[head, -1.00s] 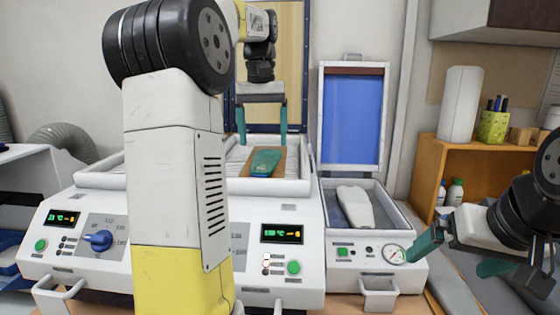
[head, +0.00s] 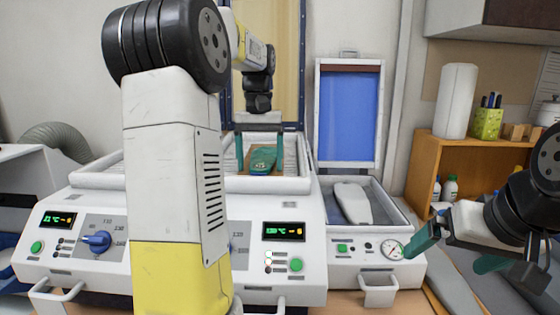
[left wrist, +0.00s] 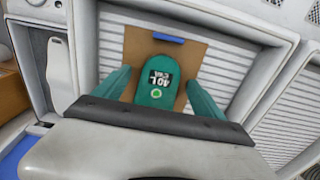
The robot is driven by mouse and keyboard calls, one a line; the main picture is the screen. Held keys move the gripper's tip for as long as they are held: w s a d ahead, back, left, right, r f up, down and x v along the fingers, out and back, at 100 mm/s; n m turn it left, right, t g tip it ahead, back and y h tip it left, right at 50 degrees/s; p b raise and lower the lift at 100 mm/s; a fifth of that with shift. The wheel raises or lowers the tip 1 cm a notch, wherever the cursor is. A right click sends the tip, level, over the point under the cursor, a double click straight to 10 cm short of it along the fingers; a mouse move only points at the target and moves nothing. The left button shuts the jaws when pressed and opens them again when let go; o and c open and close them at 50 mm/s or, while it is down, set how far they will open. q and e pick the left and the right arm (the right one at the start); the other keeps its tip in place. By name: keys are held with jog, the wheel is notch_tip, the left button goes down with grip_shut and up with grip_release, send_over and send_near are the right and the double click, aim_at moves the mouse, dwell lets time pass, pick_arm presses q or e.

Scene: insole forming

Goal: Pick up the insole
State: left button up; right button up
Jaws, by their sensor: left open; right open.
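The green insole (head: 263,160) lies on a brown board (left wrist: 136,45) in the white heating tray (head: 297,184). It also shows in the left wrist view (left wrist: 157,82), with a white "40 L" label on it. My left gripper (head: 261,171) is above the tray, pointing down, with its green fingers spread on either side of the insole. In the left wrist view the fingers (left wrist: 160,92) stand apart, and the near end of the insole is hidden behind the gripper body. My right gripper (head: 452,259) is open and empty at the right, in front of the shelf.
To the right stands a press with a raised blue lid (head: 347,118) and a white foot form (head: 353,203) in its tray. A blue strip (left wrist: 169,38) is at the board's far edge. A wooden shelf (head: 424,164) with bottles stands farther right. My left arm hides the machine's middle.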

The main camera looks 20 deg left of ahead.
pick_arm(q)
jog(key=c, duration=1.5)
jog(key=shift+r, duration=0.6)
jog(key=shift+s+d+r, duration=0.2)
jog(key=shift+d+r, duration=0.05)
jog(key=shift+r, duration=0.4)
jog(key=shift+s+d+r, duration=0.15)
jog(key=shift+d+r, duration=0.1)
jog(key=shift+r, duration=0.35)
jog(key=s+d, duration=0.3)
jog(key=s+d+r, duration=0.1)
jog(key=s+d, duration=0.2)
jog(key=d, duration=0.1)
jog(key=s+d, duration=0.3)
jog(key=d, duration=0.1)
jog(key=shift+s+d+r, duration=0.15)
jog(key=shift+d, duration=0.1)
